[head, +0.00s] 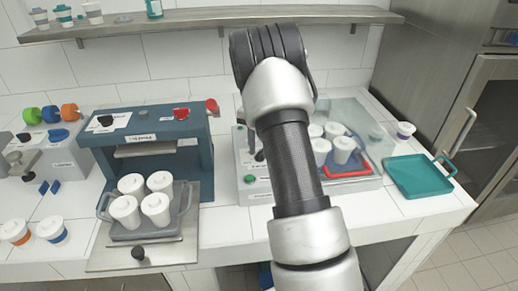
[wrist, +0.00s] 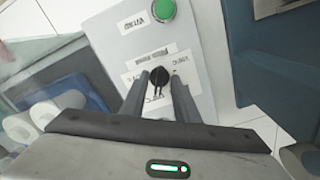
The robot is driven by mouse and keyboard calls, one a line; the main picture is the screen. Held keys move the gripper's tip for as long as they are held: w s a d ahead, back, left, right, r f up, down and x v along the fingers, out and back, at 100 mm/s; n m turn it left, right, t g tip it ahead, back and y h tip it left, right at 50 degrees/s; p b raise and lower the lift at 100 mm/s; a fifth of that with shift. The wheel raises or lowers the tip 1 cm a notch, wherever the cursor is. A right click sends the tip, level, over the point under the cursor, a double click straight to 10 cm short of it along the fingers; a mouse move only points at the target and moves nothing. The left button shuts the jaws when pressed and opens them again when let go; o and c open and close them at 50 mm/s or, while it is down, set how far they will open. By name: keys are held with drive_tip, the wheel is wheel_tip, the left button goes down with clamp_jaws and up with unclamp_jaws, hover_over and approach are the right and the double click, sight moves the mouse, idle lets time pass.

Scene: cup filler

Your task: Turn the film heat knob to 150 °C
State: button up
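A small black knob (wrist: 159,76) sits on a pale grey panel (wrist: 198,70) in the wrist view, with white labels around it too blurred to read surely. My gripper (wrist: 159,80) has one finger on each side of the knob. The knob's exact pointer angle and temperature marks cannot be read.
A green button (wrist: 163,10) is beside the knob; it also shows in the head view (head: 249,179). White cups stand under the clear cover. A teal tray (head: 420,174) lies at right. A blue machine (head: 150,140) with a grey cup tray (head: 184,200) stands left.

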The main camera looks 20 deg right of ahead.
wheel_tip(320, 180, up, 17)
drive_tip(key=shift+r, duration=0.2)
idle(0.6)
idle(0.3)
